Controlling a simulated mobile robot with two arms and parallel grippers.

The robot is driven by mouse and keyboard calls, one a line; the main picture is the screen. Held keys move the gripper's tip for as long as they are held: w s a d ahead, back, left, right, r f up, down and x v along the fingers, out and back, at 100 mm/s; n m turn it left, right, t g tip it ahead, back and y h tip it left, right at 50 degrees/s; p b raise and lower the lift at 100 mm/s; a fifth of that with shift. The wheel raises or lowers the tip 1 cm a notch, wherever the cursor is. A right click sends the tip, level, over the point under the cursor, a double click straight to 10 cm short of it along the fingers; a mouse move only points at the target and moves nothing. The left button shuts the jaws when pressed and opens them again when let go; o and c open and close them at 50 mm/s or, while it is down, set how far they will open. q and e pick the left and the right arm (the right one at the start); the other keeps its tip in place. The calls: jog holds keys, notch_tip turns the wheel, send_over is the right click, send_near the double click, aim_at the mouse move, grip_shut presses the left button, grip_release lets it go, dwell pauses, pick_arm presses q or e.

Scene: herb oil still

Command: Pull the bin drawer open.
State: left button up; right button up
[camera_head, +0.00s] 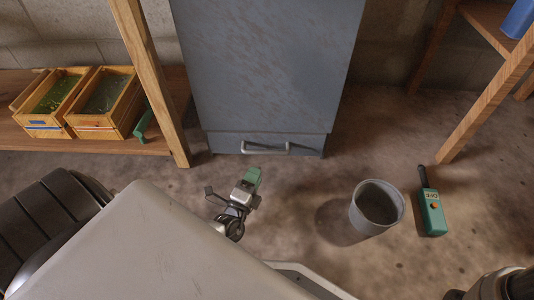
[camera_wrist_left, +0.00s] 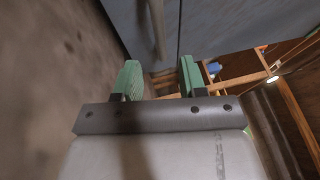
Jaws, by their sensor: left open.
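The bin drawer (camera_head: 225,143) is the low front at the foot of the tall grey-blue cabinet (camera_head: 265,65). It looks shut, in line with the cabinet. Its pale bar handle (camera_head: 266,149) lies across the front, and the handle also shows in the left wrist view (camera_wrist_left: 157,32), beyond the fingertips. My left gripper (camera_head: 253,176) has green fingertips and is just in front of the handle, slightly to its left. In the left wrist view the two fingers (camera_wrist_left: 158,78) stand apart with nothing between them. They do not touch the handle. My right gripper is not seen.
A grey bucket (camera_head: 376,207) and a green handheld device (camera_head: 431,207) are on the floor to the right. Wooden boxes (camera_head: 102,103) sit on a low shelf at left. A wooden post (camera_head: 150,80) stands left of the cabinet. The floor before the drawer is otherwise clear.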

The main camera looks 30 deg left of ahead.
aim_at(267, 151)
pick_arm(q)
jog(key=b+x, duration=0.3)
jog(key=x, duration=0.5)
jog(key=shift+w, duration=0.3)
jog(key=shift+w+a+r, duration=0.1)
jog(key=shift+w, duration=0.25)
grip_shut()
